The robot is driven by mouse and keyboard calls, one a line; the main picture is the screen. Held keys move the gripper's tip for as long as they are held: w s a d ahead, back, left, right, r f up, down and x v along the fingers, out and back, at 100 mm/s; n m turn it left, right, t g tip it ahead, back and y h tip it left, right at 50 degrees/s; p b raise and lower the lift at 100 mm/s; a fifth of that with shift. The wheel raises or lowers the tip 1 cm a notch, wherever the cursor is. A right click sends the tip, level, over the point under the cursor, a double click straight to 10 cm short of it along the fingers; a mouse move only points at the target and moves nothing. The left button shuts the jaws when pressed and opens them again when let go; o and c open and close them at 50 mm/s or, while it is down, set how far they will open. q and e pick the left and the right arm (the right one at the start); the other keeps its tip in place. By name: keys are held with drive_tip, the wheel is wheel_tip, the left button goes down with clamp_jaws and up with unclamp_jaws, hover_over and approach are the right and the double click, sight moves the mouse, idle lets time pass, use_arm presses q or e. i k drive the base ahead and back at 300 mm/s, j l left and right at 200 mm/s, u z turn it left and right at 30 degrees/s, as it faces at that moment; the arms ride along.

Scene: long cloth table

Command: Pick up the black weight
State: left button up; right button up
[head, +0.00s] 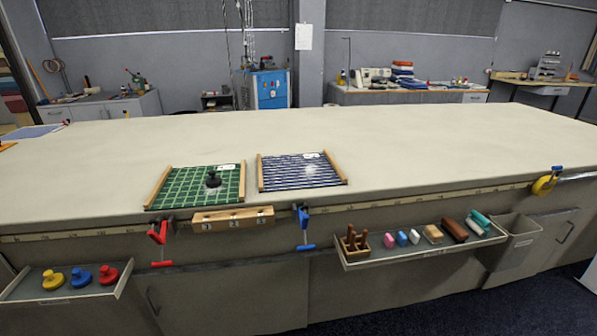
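The black weight (213,180) is a small dark knobbed piece. It stands upright on a green checked cloth (180,190) framed by wooden bars, near the front edge of the long table. Nothing touches the weight from above. Neither of my grippers shows in the head view.
A blue striped framed cloth (275,176) lies to the right. Red (159,240) and blue (304,228) clamps and a wooden block (232,219) sit on the front edge. A left tray (30,290) holds yellow, blue and red weights; a right tray (375,262) holds small items. The tabletop behind is clear.

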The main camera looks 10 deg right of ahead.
sight(214, 182)
drive_tip(key=i+j, duration=0.45)
drive_tip(key=j, duration=0.15)
drive_tip(key=i+j, duration=0.45)
drive_tip(key=j, duration=0.2)
